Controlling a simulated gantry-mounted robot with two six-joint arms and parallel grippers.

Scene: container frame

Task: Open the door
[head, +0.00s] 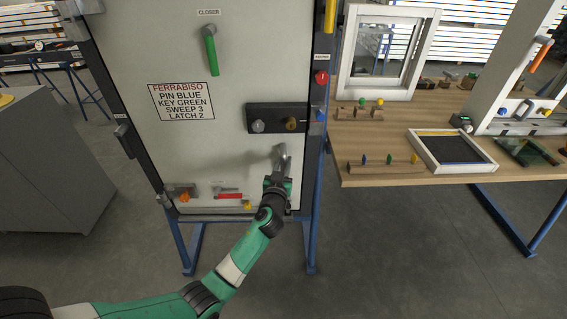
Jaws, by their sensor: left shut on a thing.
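The door (190,60) is a pale grey panel in a dark frame and looks shut. My left gripper (281,162) is at its lower right part, below the black lock plate (274,117). It is shut on a small grey metal part, perhaps a handle, mostly hidden by the gripper. The plate carries a silver knob (258,126) and a brass knob (291,124). A green lever (211,50) hangs near the top under a "CLOSER" label. My right gripper is out of view.
A red button (321,78) sits on the right post. An orange knob (184,197) and a red-handled part (228,195) are at the door's bottom. A wooden bench (385,178) with coloured pegs and a framed tray (412,150) stands right. A grey cabinet (45,170) stands left.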

